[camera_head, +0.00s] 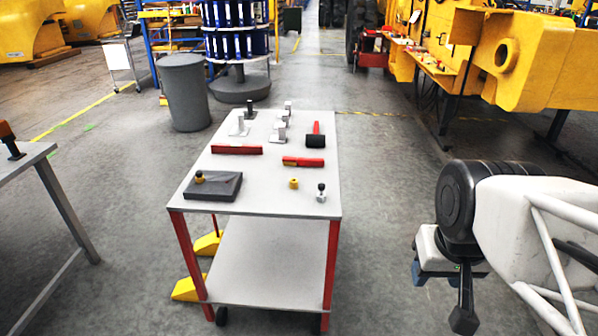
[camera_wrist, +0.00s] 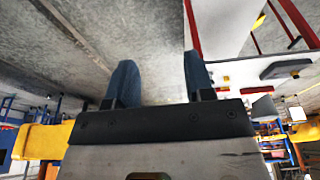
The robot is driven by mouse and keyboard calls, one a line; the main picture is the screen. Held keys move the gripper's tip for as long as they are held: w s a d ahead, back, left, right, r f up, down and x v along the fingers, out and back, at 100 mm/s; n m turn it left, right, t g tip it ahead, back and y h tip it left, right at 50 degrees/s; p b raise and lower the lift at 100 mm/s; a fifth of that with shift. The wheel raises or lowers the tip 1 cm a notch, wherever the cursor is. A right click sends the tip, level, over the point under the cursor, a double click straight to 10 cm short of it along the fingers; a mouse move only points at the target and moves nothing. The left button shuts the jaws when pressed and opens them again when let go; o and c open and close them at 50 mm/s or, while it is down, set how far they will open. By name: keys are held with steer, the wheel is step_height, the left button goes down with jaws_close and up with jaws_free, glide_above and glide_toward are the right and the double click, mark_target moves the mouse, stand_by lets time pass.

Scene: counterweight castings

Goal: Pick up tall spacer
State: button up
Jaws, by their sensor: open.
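I cannot tell for sure which piece is the tall spacer. A short yellow cylinder (camera_head: 294,184) stands near the front right of the cart top (camera_head: 262,205). A silver piece with a dark knob (camera_head: 321,193) stands to its right. Another yellow piece with a dark top (camera_head: 199,177) is on a dark grey plate (camera_head: 222,188) at the front left. My gripper hangs beside the cart on the right, clear of it, in the head view. Its two blue fingers are apart with nothing between them in the wrist view (camera_wrist: 160,85).
Two red bars (camera_head: 237,150) (camera_head: 303,162) lie across the middle of the cart. A black-headed hammer (camera_head: 315,141) and several grey brackets (camera_head: 239,127) stand behind. A grey bin (camera_head: 184,92) is at back left, a second table (camera_head: 22,152) at left. Floor between cart and arm is free.

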steer(key=w+a+r+n, duration=0.2)
steer(key=w+n, duration=0.1)
steer(key=w, duration=0.5)
steer(key=w+a+r+n, duration=0.1)
steer(key=w+n, duration=0.2)
steer(key=w, duration=0.5)
steer(key=n+g, duration=0.3)
steer(key=n, duration=1.5)
glide_above(295, 188)
steer(key=w, duration=0.1)
step_height(295, 188, down, 21)
steer(key=shift+w+a+r, duration=0.1)
steer(key=shift+w+r, duration=0.1)
steer(key=shift+f, duration=1.3)
steer(key=shift+s+f, duration=0.15)
steer(key=shift+f, duration=1.15)
steer(key=shift+s+f, duration=0.1)
steer(key=shift+f, duration=1.2)
